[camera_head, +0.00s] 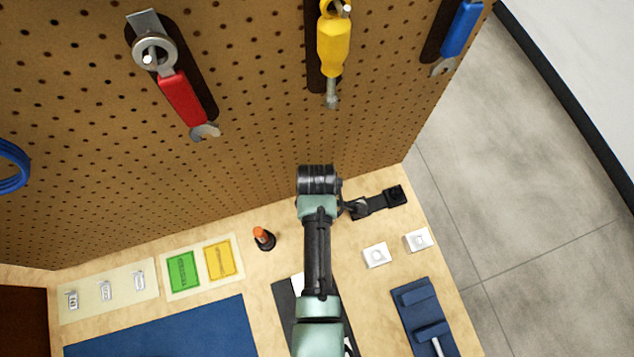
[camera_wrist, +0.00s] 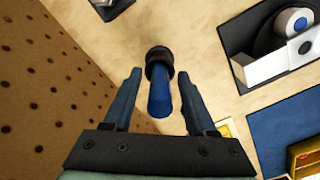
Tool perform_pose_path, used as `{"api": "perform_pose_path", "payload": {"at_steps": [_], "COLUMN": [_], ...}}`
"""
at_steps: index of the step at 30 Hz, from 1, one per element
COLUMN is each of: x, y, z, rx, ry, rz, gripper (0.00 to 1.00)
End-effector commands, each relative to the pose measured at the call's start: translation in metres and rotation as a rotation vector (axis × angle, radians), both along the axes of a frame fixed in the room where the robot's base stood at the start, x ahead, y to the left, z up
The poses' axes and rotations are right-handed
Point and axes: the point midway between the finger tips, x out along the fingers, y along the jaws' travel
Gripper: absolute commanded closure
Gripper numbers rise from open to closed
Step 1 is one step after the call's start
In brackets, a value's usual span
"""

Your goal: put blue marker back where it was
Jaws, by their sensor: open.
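The blue marker (camera_wrist: 160,100) shows in the wrist view, with a dark round holder or collar (camera_wrist: 158,60) at its far end. My gripper (camera_wrist: 159,76) is open, with one finger on each side of the marker and a visible gap on both sides. The marker lies between the fingers in the picture; how deep it sits between them is hard to tell. In the head view my arm blocks the marker and most of the gripper. An orange marker (camera_head: 262,234) stands in a black holder on the bench, left of my arm.
The pegboard (camera_head: 240,130) rises behind the bench, with hanging tools. A black strip fixture (camera_head: 378,204) and two white blocks (camera_head: 376,256) lie right of my arm. Green (camera_head: 182,271) and yellow (camera_head: 219,260) cards and a blue mat (camera_head: 170,332) lie left.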

Motion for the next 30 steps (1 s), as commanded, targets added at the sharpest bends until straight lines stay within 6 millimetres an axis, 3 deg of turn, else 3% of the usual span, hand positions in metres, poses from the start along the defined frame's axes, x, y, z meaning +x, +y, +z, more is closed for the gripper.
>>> {"api": "perform_pose_path", "payload": {"at_steps": [8,21,30], "x": [0.001,0.001,0.000], "y": [0.000,0.000,0.000], "z": [0.013,0.099,0.123], "rx": [0.000,0.000,0.000], "ry": [-0.003,-0.004,0.000], "rz": [0.000,0.000,0.000], "gripper": [0.43,0.43,0.43]}}
